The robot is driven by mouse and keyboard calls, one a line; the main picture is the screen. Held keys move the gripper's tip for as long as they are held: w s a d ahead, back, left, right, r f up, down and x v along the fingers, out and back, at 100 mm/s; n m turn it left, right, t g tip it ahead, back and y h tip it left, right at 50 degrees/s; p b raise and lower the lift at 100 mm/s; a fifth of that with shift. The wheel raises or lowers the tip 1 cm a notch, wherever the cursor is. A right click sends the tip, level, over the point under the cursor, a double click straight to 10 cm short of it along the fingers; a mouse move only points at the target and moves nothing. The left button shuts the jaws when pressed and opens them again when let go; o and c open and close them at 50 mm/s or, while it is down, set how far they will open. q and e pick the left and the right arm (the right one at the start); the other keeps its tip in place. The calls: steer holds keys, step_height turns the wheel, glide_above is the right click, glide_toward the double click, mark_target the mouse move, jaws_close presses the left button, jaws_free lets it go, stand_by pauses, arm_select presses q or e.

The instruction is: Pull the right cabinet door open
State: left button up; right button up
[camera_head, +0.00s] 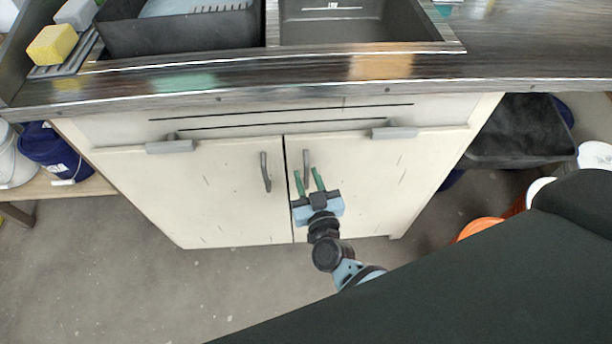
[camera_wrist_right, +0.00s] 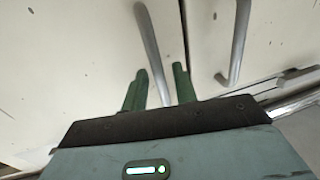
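The right cabinet door (camera_head: 365,185) is cream and looks closed, level with the left door (camera_head: 225,195). Its grey vertical bar handle (camera_head: 306,160) is by the middle seam. My right gripper (camera_head: 309,176) has green fingers, spread apart at this handle. In the right wrist view the fingers (camera_wrist_right: 158,82) are open with a grey bar handle (camera_wrist_right: 150,45) running between them, not clamped. The second handle (camera_wrist_right: 238,40) stands outside the fingers there. My left gripper is not in view.
A dark countertop (camera_head: 330,70) with a sink (camera_head: 360,25) overhangs the doors. The left door's handle (camera_head: 265,172) is close by. At right are a black tub (camera_head: 520,130) and an orange bucket (camera_head: 480,228). The floor (camera_head: 130,270) before the left door is clear.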

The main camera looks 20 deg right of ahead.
steer(key=shift+w, duration=0.5)
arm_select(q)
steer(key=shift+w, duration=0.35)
arm_select(e)
jaws_close()
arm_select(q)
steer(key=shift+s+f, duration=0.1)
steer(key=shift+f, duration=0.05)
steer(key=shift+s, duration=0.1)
arm_select(e)
steer(key=shift+s, duration=0.15)
